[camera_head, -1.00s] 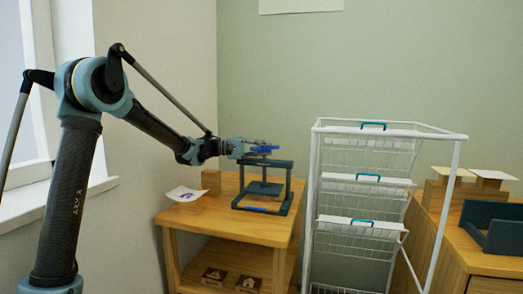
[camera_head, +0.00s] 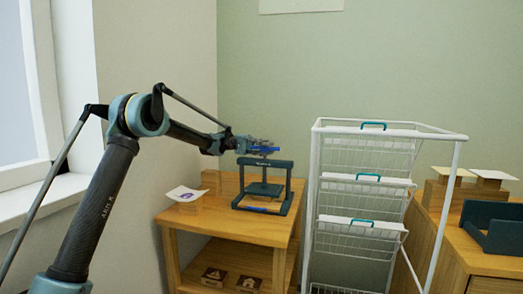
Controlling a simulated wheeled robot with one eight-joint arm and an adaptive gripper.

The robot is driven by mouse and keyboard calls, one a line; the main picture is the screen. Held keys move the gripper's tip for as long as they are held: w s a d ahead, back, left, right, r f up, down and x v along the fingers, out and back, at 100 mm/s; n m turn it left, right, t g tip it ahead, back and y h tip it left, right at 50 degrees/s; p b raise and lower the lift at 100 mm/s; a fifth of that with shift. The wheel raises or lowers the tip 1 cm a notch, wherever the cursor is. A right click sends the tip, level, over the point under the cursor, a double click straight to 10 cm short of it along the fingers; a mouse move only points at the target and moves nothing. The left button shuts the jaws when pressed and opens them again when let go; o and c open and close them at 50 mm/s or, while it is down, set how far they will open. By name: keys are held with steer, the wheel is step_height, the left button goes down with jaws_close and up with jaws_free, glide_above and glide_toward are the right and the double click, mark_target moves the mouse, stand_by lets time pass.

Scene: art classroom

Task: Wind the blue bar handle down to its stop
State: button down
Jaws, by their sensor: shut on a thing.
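A dark press frame (camera_head: 289,183) stands on the wooden table, with a dark plate (camera_head: 265,188) inside it on a central screw. The blue bar handle (camera_head: 264,150) sits on top of the frame, above its crossbar. My gripper (camera_head: 262,146) reaches in from the left at the height of the handle and is shut on it. The fingers cover part of the bar, so the exact grip is too small to tell. A second small blue patch (camera_head: 256,210) shows low in the frame, near its base.
The wooden table (camera_head: 225,220) also bears a block with a white sheet (camera_head: 186,193) at left. A white wire drawer rack (camera_head: 318,200) with teal handles stands close on the right. Beyond it is a wooden cabinet (camera_head: 480,285) with a dark tray (camera_head: 497,235). The wall and window are at left.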

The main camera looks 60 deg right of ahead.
steer(key=shift+s+a+f, duration=0.1)
stand_by(0.3)
steer(key=c, duration=1.4)
jaws_free()
steer(key=shift+c, duration=0.2)
